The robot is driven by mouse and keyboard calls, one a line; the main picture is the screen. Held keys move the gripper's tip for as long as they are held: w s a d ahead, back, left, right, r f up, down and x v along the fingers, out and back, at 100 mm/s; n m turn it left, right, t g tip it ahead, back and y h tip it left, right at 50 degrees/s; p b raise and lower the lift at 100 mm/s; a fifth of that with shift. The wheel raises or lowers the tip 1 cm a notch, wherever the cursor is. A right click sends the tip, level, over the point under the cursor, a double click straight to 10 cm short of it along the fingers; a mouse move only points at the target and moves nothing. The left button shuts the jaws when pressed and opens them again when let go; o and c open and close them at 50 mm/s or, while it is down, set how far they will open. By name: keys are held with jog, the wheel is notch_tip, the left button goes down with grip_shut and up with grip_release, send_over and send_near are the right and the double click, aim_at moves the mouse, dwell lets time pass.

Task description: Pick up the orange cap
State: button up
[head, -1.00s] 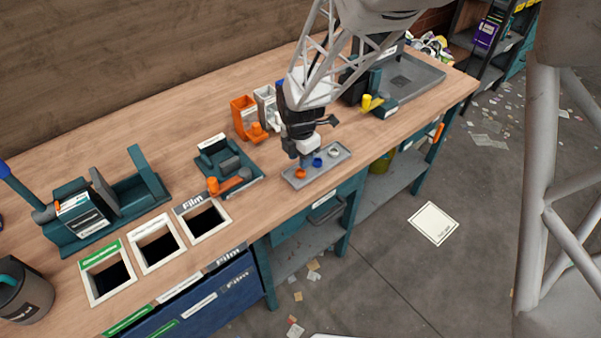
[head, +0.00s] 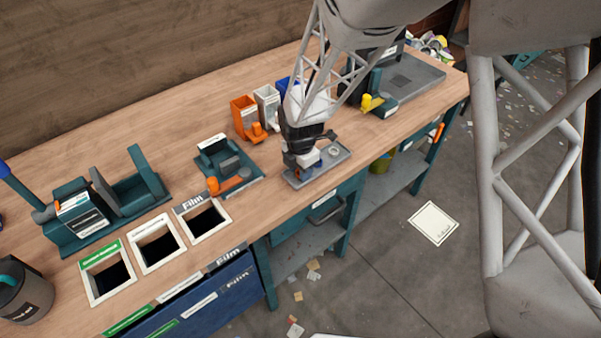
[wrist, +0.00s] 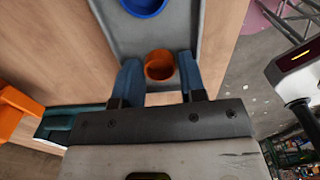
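The orange cap (wrist: 159,66) is a small round open cup on the grey tray (wrist: 184,35), near the tray's near end in the wrist view. My gripper (wrist: 159,72) has its two blue fingers apart, one on each side of the cap. A narrow gap seems to show beside the cap, so the fingers do not look closed on it. In the head view, my gripper (head: 304,173) is down at the left end of the tray (head: 341,165) and mostly hides the orange cap.
A blue cap (wrist: 145,5) lies farther along the tray. A pale cap (head: 334,151) sits at the tray's far end. An orange bin (head: 243,110) and a white bin (head: 266,100) stand behind. A teal fixture with an orange handle (head: 228,184) is to the left.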

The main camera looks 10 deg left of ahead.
dwell(0.3)
jog(key=c, duration=0.6)
jog(key=shift+r, duration=0.1)
jog(key=shift+r, duration=0.7)
notch_tip(320, 180, up, 2)
jog(key=shift+r, duration=0.1)
jog(key=s+d, duration=0.2)
jog(key=s, duration=0.3)
jog(key=s+d, duration=0.2)
jog(key=s, duration=0.2)
jog(key=s+d+r, duration=0.1)
jog(key=s+d, duration=0.1)
jog(key=s, duration=0.3)
jog(key=shift+s+d+r, duration=0.1)
jog(key=shift+s+d, duration=0.2)
